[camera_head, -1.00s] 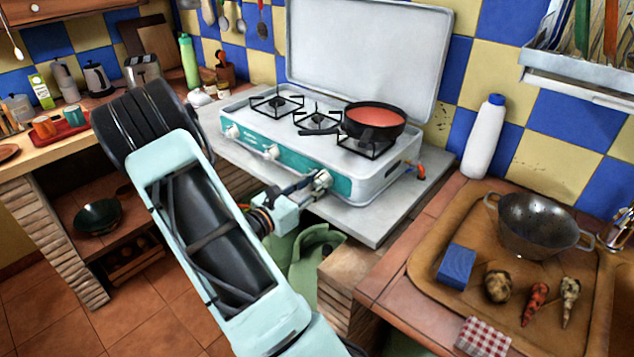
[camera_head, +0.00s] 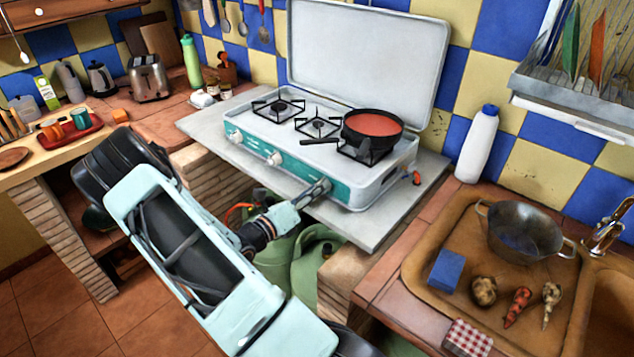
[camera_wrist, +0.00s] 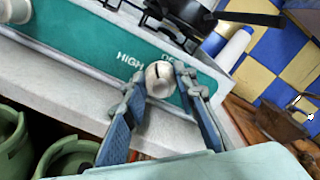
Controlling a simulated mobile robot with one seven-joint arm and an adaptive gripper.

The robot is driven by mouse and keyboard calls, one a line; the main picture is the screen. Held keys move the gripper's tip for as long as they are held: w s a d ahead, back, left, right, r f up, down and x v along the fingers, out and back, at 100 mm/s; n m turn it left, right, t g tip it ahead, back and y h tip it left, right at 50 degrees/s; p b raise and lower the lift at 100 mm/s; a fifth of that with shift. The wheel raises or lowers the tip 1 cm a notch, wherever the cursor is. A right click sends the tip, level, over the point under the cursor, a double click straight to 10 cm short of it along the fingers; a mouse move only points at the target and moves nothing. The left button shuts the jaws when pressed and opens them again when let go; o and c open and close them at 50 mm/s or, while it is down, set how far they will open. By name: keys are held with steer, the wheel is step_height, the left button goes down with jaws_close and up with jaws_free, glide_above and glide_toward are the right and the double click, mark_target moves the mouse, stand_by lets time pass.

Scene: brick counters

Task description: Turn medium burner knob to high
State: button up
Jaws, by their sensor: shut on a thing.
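The white camping stove (camera_head: 400,178) has a teal front panel with three knobs in a row. The left knob (camera_head: 236,137) and middle knob (camera_head: 273,159) stand free. My gripper (camera_head: 319,188) is at the right end of the panel. In the wrist view my gripper (camera_wrist: 160,84) is shut on the pale round right knob (camera_wrist: 158,80), one finger on each side. A dark pointer line on this knob points roughly up in the picture. "HIGH" is printed to its upper left, and partly hidden lettering stands above it. In the head view my fingers mostly hide this knob.
A black pan (camera_head: 372,127) with red contents sits on the right burner, its handle pointing left. The raised lid (camera_head: 365,50) stands behind. Green gas bottles (camera_head: 318,265) stand below the stove slab. A colander (camera_head: 522,230) and vegetables lie on the right counter.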

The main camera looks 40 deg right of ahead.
steer(key=n+p, duration=0.2)
steer(key=n, duration=0.2)
steer(key=shift+n+p, duration=0.3)
steer(key=shift+p, duration=0.05)
steer(key=shift+w+f+n+p, duration=0.15)
steer(key=shift+n+p, duration=0.7)
steer(key=shift+n, duration=1.35)
steer(key=o, duration=1.1)
steer(key=shift+f, duration=0.1)
